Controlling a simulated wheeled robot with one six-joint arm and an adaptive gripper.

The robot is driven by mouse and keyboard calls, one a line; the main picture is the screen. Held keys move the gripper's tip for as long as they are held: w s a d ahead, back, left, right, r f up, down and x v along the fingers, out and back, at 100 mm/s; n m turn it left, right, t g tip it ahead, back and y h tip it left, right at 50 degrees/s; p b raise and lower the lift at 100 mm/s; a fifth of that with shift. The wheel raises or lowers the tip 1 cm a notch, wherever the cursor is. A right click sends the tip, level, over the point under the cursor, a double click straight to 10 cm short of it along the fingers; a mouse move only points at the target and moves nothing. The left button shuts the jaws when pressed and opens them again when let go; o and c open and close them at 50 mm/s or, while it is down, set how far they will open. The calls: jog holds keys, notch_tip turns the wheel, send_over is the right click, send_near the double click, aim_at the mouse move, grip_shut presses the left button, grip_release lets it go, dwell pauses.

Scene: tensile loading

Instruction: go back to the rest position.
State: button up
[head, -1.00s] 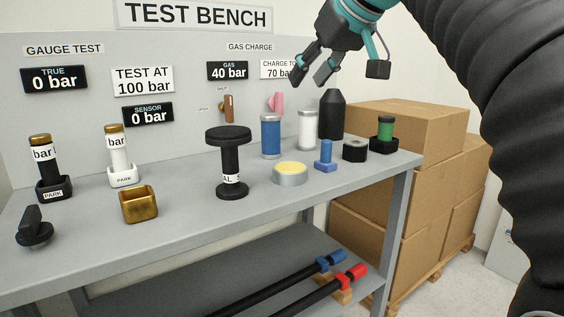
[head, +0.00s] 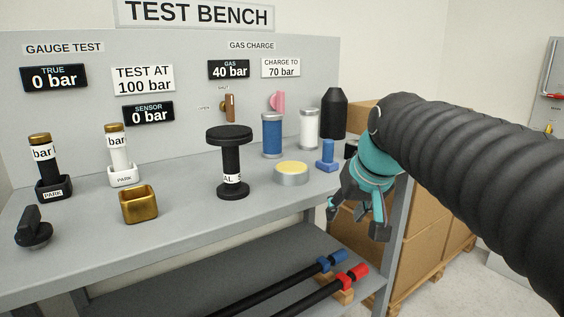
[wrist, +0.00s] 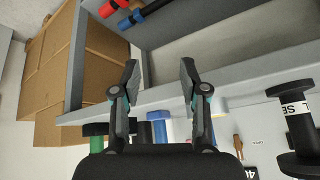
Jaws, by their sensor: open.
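My gripper (head: 356,220) is open and empty in front of the right end of the bench, with its fingers pointing down. In the wrist view its two fingers (wrist: 160,72) stand apart with nothing between them. The bench top (head: 85,250) lies behind and to the left of it in the head view. My arm hides part of the bench's right end, including the green cylinder, which shows in the wrist view (wrist: 96,144).
Near the gripper stand a blue bolt-like piece (head: 327,157) and a yellow-topped disc (head: 291,173). A black spool-shaped piece (head: 230,155) stands mid-bench. Rods with blue and red ends (head: 357,272) lie on the lower shelf. Cardboard boxes (head: 425,230) are stacked at the right.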

jog(key=s+d+f, duration=0.2)
jog(key=s+f, duration=0.6)
jog(key=s, duration=0.1)
jog(key=s+d+f+h, duration=0.1)
jog(key=s+f, duration=0.6)
jog(key=s, duration=0.2)
jog(key=shift+d+f+m+g+h, duration=0.3)
jog(key=shift+d+f+m, duration=0.05)
jog(key=shift+d+m, duration=0.05)
